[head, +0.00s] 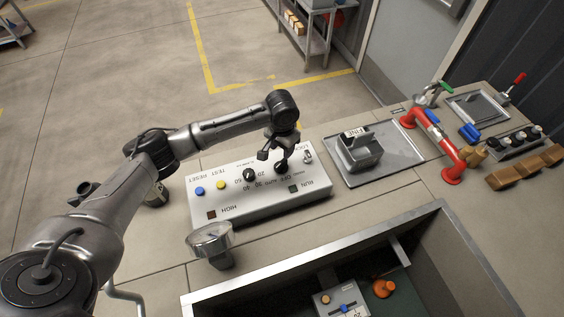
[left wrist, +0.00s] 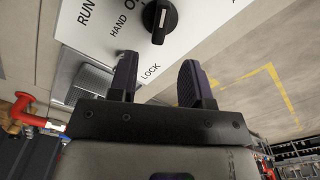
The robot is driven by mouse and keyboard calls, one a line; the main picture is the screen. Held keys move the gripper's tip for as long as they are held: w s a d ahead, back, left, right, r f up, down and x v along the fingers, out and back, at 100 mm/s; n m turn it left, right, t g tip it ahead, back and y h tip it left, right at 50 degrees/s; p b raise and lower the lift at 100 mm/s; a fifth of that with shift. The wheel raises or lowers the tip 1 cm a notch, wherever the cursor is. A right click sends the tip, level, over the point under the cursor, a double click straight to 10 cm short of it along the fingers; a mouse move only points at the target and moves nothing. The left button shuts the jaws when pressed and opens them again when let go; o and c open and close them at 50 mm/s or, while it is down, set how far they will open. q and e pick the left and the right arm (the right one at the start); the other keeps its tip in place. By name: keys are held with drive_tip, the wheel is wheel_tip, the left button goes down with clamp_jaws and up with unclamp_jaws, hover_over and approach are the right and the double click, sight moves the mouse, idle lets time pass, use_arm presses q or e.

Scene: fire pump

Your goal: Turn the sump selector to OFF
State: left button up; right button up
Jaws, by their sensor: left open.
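The sump selector appears to be the black knob (left wrist: 160,18) with a white pointer line, near the top edge of the left wrist view. The word HAND and part of another label lie to its left; I cannot tell exactly which label the pointer meets. In the head view the dark knob (head: 281,168) is on the white panel (head: 240,208), partly crowded by my gripper. My left gripper (head: 277,150) is open above the panel's far right part. In the left wrist view its fingers (left wrist: 158,62) are apart and empty, short of the knob.
Another black knob (head: 249,175), a yellow button (head: 221,185) and a blue button (head: 199,191) share the panel. A gauge (head: 209,238) stands in front. A grey block on a tray (head: 395,160) and red pipe (head: 450,150) are right. An open pit (head: 300,280) is nearest.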

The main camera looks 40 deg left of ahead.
sight(282, 162)
use_arm(q)
wheel_tip(282, 162, down, 7)
drive_tip(key=shift+r+b, duration=0.2)
drive_tip(key=shift+b, duration=0.2)
drive_tip(key=shift+f, duration=0.65)
drive_tip(key=shift+c, duration=0.3)
